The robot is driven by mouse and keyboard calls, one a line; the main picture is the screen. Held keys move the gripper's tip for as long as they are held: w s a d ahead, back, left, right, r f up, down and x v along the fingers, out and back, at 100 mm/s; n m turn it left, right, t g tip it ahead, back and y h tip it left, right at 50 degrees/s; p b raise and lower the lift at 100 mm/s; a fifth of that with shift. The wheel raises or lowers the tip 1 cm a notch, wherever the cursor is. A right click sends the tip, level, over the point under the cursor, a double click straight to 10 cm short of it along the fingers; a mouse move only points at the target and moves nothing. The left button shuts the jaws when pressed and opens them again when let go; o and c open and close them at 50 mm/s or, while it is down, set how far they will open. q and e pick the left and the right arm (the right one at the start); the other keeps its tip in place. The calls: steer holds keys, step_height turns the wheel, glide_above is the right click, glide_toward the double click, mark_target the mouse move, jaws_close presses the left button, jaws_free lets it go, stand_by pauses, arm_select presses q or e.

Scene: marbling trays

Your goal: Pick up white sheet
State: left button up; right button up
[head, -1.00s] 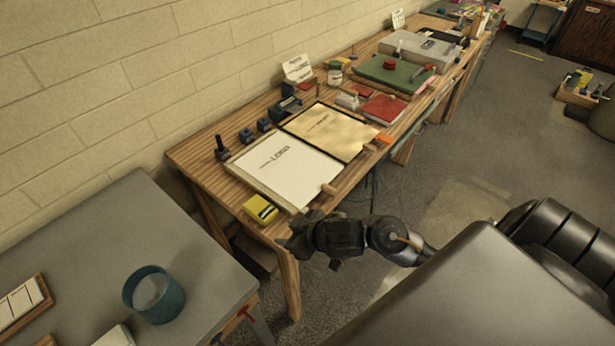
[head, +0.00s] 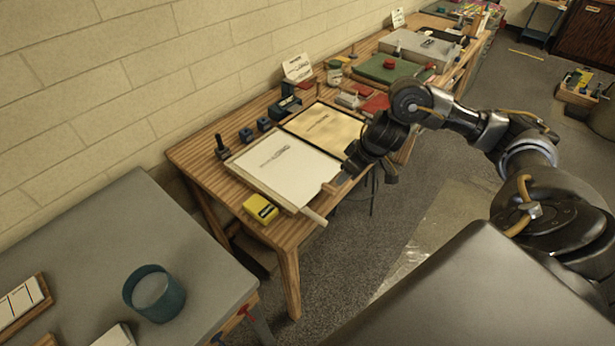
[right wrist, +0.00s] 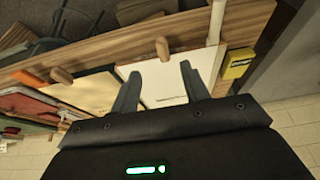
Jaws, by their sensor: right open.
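The white sheet (head: 288,168) with dark print lies flat in the nearer, left-hand tray on the wooden workbench. My right gripper (head: 344,174) is at the sheet's right-hand edge, by the bench's front, with jaws open and empty. In the right wrist view the two fingers (right wrist: 158,88) are spread apart over the white sheet (right wrist: 160,72). Whether a finger touches the sheet I cannot tell. My left gripper is not in view.
A tray with a cream sheet (head: 322,124) adjoins it. A wooden peg (head: 329,188), a pale stick (head: 313,216) and a yellow box (head: 261,208) are near the front edge. Blue jars (head: 264,125) stand behind. A grey table (head: 190,230) with a teal cup (head: 153,293) is at left.

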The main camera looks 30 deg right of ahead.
glide_above(333, 189)
steer(key=s+d, duration=0.1)
steer(key=s, duration=0.1)
step_height(333, 189, down, 4)
steer(key=shift+x, duration=2.8)
steer(key=shift+s+a, duration=0.1)
steer(key=shift+a, duration=0.05)
jaws_close()
